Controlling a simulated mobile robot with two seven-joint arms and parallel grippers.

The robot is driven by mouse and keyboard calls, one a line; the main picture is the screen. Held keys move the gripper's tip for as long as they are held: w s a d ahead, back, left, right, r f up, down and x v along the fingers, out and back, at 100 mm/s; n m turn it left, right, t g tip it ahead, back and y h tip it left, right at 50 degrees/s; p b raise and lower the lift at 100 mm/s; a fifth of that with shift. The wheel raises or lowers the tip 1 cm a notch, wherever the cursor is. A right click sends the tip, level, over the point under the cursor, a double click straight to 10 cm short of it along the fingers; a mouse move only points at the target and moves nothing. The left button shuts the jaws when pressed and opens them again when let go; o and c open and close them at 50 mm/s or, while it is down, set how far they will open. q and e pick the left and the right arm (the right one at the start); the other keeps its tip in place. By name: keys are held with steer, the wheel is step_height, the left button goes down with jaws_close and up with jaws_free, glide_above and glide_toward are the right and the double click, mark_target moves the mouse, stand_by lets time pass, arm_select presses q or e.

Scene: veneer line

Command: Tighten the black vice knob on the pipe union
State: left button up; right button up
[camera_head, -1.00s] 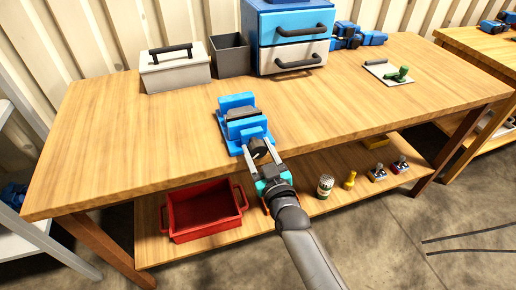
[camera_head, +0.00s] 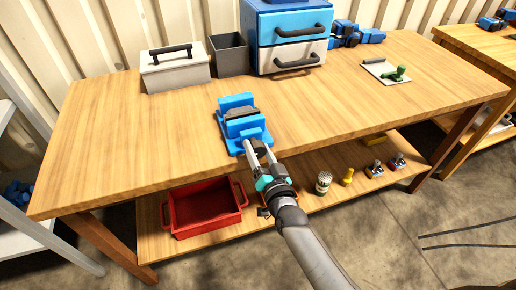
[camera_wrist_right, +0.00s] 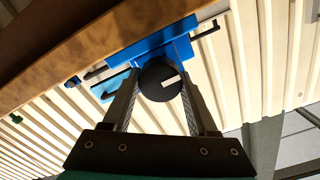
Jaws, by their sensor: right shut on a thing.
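A blue vice (camera_head: 240,112) with dark jaws stands at the front edge of the wooden bench. The round black knob (camera_wrist_right: 158,84), with a pale mark on its face, sits on the vice's near side in the right wrist view. My right gripper (camera_head: 259,148) reaches it from the front. Its two fingers lie on either side of the knob and are shut on it; they also show in the wrist view (camera_wrist_right: 158,92). In the head view the fingers largely hide the knob. I cannot make out a pipe union in the vice. My left gripper is not in view.
A grey toolbox (camera_head: 176,72), a dark bin (camera_head: 229,55) and a blue drawer unit (camera_head: 291,38) stand at the back. A clipboard (camera_head: 385,72) with a green item lies at right. A red crate (camera_head: 203,209) and several small items are on the lower shelf.

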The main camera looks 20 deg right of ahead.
steer(key=shift+m, duration=0.3)
steer(key=o, duration=1.4)
steer(key=s, duration=0.5)
steer(key=s+p, duration=0.1)
steer(key=s, duration=0.9)
steer(key=shift+s+d+p, duration=0.15)
steer(key=shift+d+p, duration=0.1)
steer(key=shift+p, duration=0.1)
